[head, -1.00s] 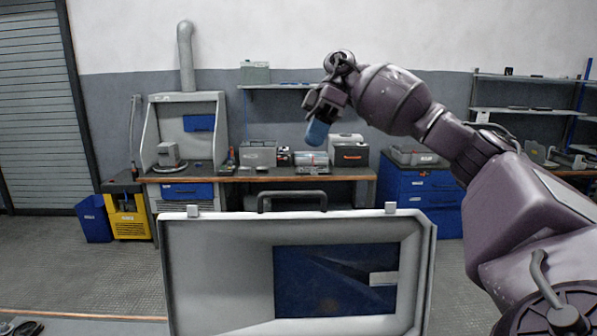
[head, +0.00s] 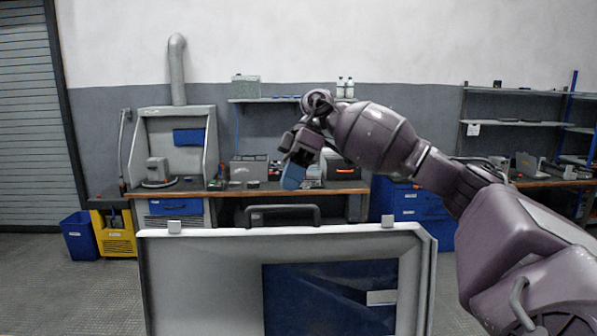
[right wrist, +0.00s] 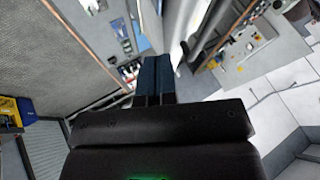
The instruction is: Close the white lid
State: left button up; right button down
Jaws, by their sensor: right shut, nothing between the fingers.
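The white lid (head: 200,275) stands open and upright in the lower middle of the head view. In the right wrist view the blue fingers (right wrist: 153,75) are together beside a pale, blurred edge. The lid's lower end is out of view.
A workbench (head: 335,187) with equipment runs along the back wall. A blue bin (head: 78,237) and a yellow crate (head: 113,233) stand at the left. Shelves (head: 510,93) are at the right. Grey floor is open left of the lid.

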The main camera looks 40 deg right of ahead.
pick_arm(q)
jog(key=f+b, duration=0.2)
jog(key=w+f+b, duration=0.1)
jog(key=f+b, duration=0.1)
jog(key=shift+d, duration=0.15)
pick_arm(e)
jog(key=s+a, duration=0.1)
jog(key=s+a+f, duration=0.1)
jog(key=s+a, duration=0.1)
jog(key=shift+s+a+f, duration=0.1)
jog(key=shift+a, duration=0.15)
pick_arm(q)
jog(key=shift+s+f, duration=0.1)
jog(key=shift+s, duration=0.05)
jog(key=shift+s, duration=0.1)
pick_arm(e)
jog(key=shift+s, duration=0.1)
